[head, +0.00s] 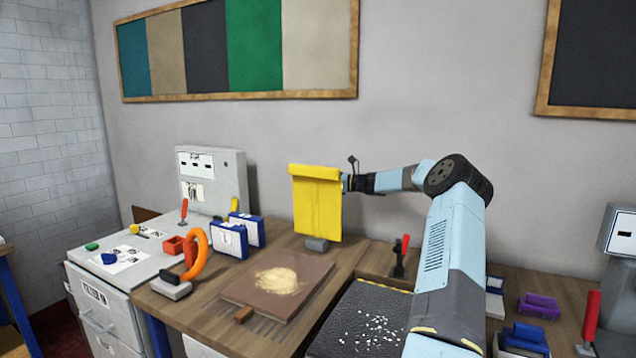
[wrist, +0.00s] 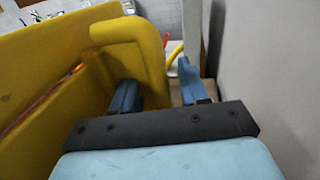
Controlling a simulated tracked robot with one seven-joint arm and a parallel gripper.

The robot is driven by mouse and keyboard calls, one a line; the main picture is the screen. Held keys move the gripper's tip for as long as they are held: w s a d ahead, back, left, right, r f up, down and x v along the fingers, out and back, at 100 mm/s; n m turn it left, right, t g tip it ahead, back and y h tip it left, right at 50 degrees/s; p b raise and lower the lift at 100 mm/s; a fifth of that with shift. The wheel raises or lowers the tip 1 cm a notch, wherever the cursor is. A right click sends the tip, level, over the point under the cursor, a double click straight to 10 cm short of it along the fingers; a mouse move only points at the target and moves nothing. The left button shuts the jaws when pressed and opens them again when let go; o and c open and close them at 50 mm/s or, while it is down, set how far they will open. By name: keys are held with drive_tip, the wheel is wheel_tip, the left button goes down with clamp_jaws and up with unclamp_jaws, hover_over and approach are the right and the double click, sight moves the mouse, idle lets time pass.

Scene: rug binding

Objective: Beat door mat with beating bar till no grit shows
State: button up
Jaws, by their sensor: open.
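A black mat-like panel (head: 358,318) with many white specks lies at the front of the bench in the head view, partly hidden by my arm. It looks like the door mat. I cannot tell for sure which thing is the beating bar. My gripper (wrist: 157,76) is open, its blue fingers apart. In the head view my gripper (head: 348,183) is at the right edge of an upright yellow panel (head: 317,208). In the wrist view a curved yellow part (wrist: 148,55) rises beside the left finger; I cannot tell whether they touch.
A brown board (head: 240,288) bears a tan, powdery heap (head: 277,280). An orange-handled tool (head: 196,252), blue-and-white boxes (head: 247,228) and a grey machine (head: 212,180) stand left. A red-handled tool (head: 401,255) stands behind the speckled mat. The wall is close behind my gripper.

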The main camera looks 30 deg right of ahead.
drive_tip(key=shift+w+a, duration=0.4)
drive_tip(key=shift+a, duration=0.05)
drive_tip(key=shift+c, duration=0.3)
clamp_jaws()
